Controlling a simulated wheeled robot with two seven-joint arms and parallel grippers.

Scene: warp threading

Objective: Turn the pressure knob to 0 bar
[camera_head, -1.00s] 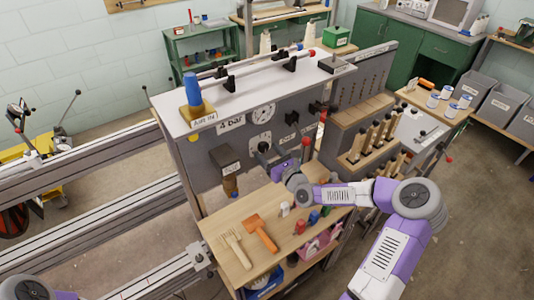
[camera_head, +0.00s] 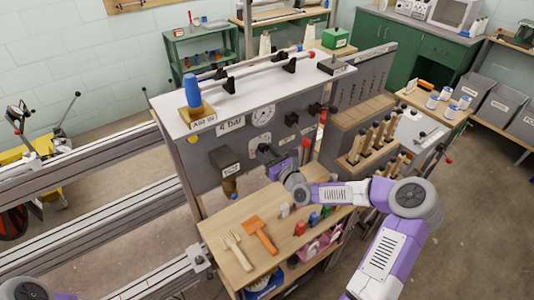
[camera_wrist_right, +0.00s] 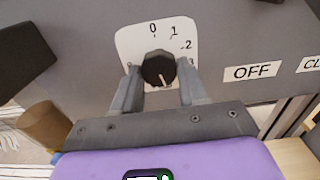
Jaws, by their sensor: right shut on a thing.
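The pressure knob (camera_wrist_right: 158,68) is a dark round knob on a white dial plate (camera_wrist_right: 132,40) numbered from 0 at the top, through 1 and 2, down the right side. A pale mark on the knob points downward, away from the 0. My right gripper (camera_wrist_right: 158,82) has its two grey fingers on either side of the knob and is shut on it. In the head view my right gripper (camera_head: 266,152) is at the grey panel, below a "4 bar" label (camera_head: 231,123), and partly covers the knob. My left gripper is out of view.
A round gauge (camera_head: 262,116) sits above the dial. An "OFF" label (camera_wrist_right: 252,71) is right of the knob. Below, a wooden shelf (camera_head: 225,262) holds an orange brush (camera_head: 260,234) and several small coloured items.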

